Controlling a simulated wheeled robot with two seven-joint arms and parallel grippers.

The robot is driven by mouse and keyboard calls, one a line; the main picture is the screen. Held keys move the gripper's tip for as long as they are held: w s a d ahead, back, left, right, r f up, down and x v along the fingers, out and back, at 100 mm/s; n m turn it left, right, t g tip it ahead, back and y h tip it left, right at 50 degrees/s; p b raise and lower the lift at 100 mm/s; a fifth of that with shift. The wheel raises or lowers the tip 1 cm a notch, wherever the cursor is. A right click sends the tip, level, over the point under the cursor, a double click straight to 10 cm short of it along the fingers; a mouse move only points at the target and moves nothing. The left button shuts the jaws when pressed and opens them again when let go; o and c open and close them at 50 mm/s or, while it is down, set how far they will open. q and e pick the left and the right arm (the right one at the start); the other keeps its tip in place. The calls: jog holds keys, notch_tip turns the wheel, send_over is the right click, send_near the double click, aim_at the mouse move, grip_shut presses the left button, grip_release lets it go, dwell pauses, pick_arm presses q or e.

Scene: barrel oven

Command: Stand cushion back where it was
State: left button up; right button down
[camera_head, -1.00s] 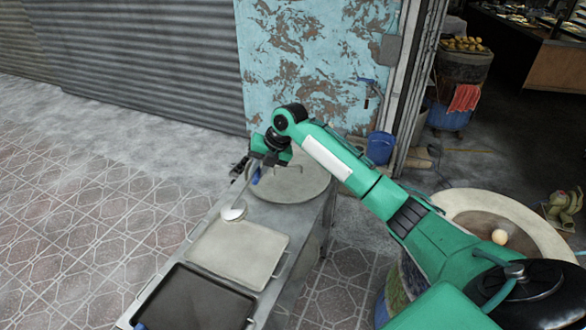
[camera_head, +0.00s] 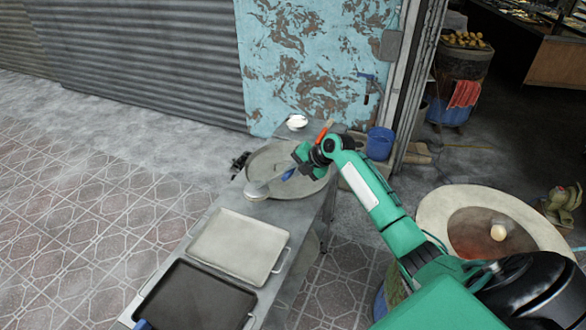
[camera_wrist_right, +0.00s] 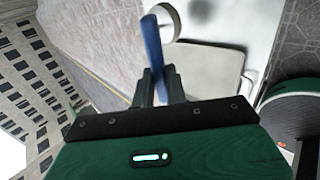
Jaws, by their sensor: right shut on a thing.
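My right gripper (camera_head: 290,172) is low over the round metal tray (camera_head: 272,212) at the far end of the table. It is shut on a slim blue handle (camera_wrist_right: 153,45), which also shows in the head view (camera_head: 286,176). A pale round piece (camera_head: 256,190), which looks like the cushion, is at the tray's near left edge, left of the blue handle. In the right wrist view its pale rim (camera_wrist_right: 176,22) is beside the handle's far end. I cannot tell whether the two are joined, or whether the cushion is resting.
A pale square tray (camera_head: 238,247) and a dark tray (camera_head: 195,300) lie nearer on the table. A small white bowl (camera_head: 297,122) and an orange stick (camera_head: 325,130) are behind the round tray. The round oven (camera_head: 440,205) is at right. A blue bucket (camera_head: 380,143) stands behind.

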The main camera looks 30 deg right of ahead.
notch_tip(320, 180, down, 7)
jog(key=b, duration=0.4)
jog(key=shift+f, duration=0.1)
dwell(0.8)
jog(key=c, duration=1)
grip_release()
jog(key=p+v, duration=0.3)
jog(key=v, duration=0.6)
dwell(0.8)
